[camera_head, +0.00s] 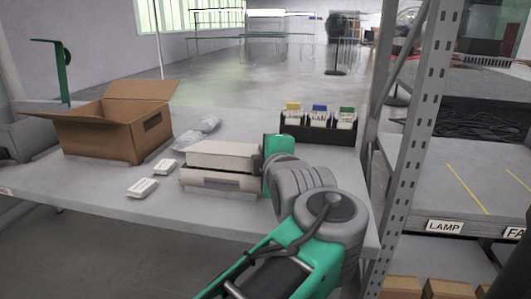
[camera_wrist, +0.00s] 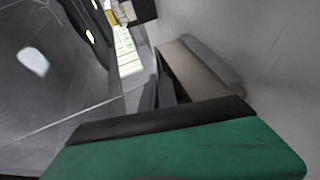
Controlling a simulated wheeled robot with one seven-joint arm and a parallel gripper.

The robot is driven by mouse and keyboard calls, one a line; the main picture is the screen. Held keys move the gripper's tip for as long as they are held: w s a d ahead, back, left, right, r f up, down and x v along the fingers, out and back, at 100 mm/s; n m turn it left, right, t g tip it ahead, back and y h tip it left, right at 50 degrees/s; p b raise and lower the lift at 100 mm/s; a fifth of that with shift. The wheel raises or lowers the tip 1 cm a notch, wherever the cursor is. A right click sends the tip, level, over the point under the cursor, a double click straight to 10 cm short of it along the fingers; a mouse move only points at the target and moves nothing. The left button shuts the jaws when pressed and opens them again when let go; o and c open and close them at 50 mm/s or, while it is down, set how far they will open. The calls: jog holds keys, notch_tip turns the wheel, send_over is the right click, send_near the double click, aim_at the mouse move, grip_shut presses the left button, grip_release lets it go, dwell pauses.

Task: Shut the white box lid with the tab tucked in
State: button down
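The white box (camera_head: 222,181) sits on the grey table in the head view, in front of the grey bag. Its lid (camera_head: 222,154) lies over the base, with a dark gap between them along the front. The tab cannot be made out clearly. My gripper (camera_head: 266,158) is at the right end of the box, and my arm hides part of that end. In the wrist view the dark fingers (camera_wrist: 160,85) are close together, beside the box (camera_wrist: 195,72). They look shut with nothing between them. Whether they touch the box is unclear.
An open cardboard box (camera_head: 105,132) stands at the left. Two small white boxes (camera_head: 142,187) and a grey bag (camera_head: 197,132) lie nearby. A black tray (camera_head: 318,130) with coloured card packs stands behind my gripper. A metal rack post (camera_head: 415,130) rises at the right.

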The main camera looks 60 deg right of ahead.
jog(key=c, duration=2.1)
grip_release()
jog(key=o, duration=0.5)
jog(key=shift+c, duration=0.2)
